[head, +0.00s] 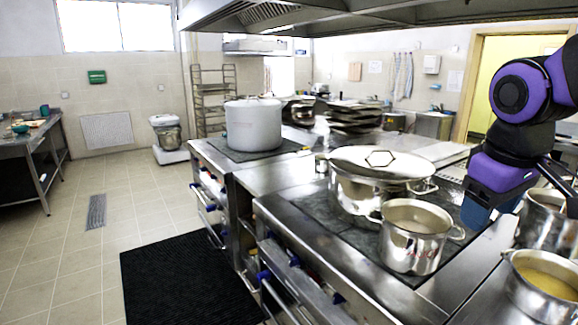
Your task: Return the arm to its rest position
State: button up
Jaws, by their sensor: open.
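My arm reaches in from the right edge of the head view, purple and black, bent downward. My gripper (477,213) is at its lower end, with blue fingers pointing down over the right side of the stove counter. It is open, and nothing shows held in it. It is to the right of an open steel pot (415,245) and a larger lidded pot (378,185), apart from both as far as I can see. The gap between the fingers is hard to see from this side.
More steel pots stand close at the right, one holding yellowish liquid (545,283) and another (548,220) partly behind my arm. A large white stockpot (253,124) stands farther back. A range hood (330,14) hangs above. The tiled floor at left is clear around a black mat (185,275).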

jog(key=s+r+m+t+y, duration=0.1)
jog(key=s+m, duration=0.3)
jog(key=s, duration=0.4)
jog(key=shift+s+d+t, duration=0.25)
jog(key=shift+s+t, duration=0.15)
jog(key=shift+t, duration=0.5)
